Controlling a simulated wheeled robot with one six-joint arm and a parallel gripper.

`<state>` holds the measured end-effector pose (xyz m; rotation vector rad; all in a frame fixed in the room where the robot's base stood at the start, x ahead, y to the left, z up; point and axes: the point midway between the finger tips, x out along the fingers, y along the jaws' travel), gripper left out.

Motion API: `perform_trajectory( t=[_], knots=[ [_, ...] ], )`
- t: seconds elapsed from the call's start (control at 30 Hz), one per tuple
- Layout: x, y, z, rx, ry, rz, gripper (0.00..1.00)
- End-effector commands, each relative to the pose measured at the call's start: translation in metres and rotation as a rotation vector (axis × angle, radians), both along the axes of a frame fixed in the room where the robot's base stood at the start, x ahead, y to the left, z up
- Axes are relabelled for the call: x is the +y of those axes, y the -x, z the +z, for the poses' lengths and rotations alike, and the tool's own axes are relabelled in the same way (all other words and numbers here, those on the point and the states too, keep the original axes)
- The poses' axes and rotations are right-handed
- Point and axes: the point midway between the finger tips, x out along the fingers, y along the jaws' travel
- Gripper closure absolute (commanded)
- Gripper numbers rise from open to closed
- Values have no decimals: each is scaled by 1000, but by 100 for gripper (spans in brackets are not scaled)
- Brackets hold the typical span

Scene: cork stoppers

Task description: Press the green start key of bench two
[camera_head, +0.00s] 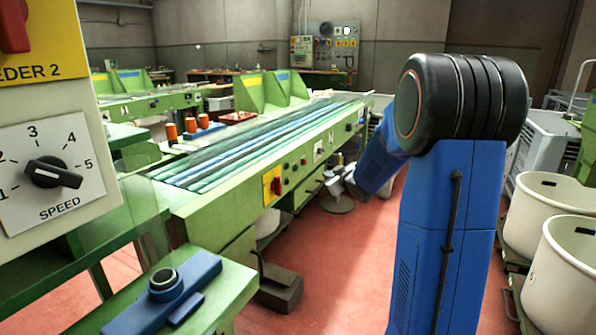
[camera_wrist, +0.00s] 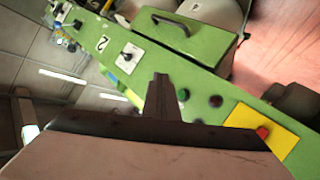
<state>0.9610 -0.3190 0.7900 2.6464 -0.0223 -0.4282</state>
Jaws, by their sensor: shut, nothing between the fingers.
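In the wrist view a green bench panel carries a green key (camera_wrist: 183,95), a dark bluish button (camera_wrist: 216,101) and a yellow plate (camera_wrist: 248,122) with a red switch (camera_wrist: 262,132). A white plate marked 2 (camera_wrist: 102,44) is on the same panel, further up and left. My gripper (camera_wrist: 162,78) is shut and empty, its fingertips in front of the panel just left of the green key. I cannot tell how far they are from the surface. In the head view the panel (camera_head: 235,215) is along the bench side; its buttons are too small to tell their colours.
A white plate with a black knob (camera_wrist: 128,57) sits between the number and the green key. In the head view a SPEED dial (camera_head: 52,172) stands close at left.

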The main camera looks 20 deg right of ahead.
Motion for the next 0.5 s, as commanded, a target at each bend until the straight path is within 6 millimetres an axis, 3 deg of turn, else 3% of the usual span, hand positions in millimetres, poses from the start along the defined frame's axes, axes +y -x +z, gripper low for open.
perform_trajectory(
  t=[0.27, 0.5],
  knots=[
    [7, -9, 0, 0, 1, 2, 100],
    [25, -31, 0, 0, -1, 2, 100]
  ],
)
